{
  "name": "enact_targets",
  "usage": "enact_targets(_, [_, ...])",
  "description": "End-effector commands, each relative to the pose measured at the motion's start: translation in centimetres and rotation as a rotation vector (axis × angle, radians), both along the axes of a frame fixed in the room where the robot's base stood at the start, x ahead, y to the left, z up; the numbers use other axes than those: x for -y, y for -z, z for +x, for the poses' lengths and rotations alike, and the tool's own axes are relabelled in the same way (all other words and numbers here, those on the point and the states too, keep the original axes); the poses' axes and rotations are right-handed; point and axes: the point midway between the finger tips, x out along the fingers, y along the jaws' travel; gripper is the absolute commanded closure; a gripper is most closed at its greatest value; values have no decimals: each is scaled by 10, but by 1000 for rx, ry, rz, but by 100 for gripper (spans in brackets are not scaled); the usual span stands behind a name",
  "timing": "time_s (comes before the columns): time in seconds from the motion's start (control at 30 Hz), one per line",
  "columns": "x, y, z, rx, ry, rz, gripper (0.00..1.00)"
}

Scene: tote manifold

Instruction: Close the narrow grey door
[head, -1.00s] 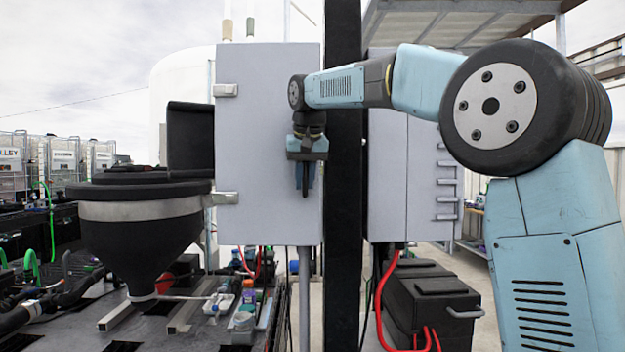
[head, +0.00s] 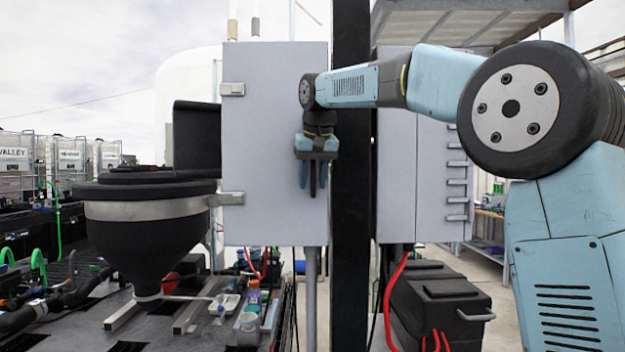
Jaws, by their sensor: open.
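The narrow grey door (head: 265,140) is a tall flat panel left of a black post, with metal hinges (head: 231,198) on its left edge. Its right edge ends close beside the post. I cannot tell from this angle whether it stands ajar or flush. My gripper (head: 313,182) points down in front of the door's right edge, at about mid-height. Its fingers are open with nothing seen between them. I cannot tell whether they touch the door. The wrist covers part of the door's right edge.
The black post (head: 351,250) stands directly right of the door. Beyond it is another grey cabinet (head: 430,150) with several latches. A black hopper (head: 150,240) stands at left, over a cluttered dark bench. Black boxes (head: 440,300) with red cables sit lower right.

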Motion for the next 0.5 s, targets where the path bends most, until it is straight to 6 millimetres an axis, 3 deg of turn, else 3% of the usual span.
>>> enact_targets(0.17, [1,-16,-6,3,0,2,60])
enact_targets(0.5, [7,-79,-31,12,-3,5,60])
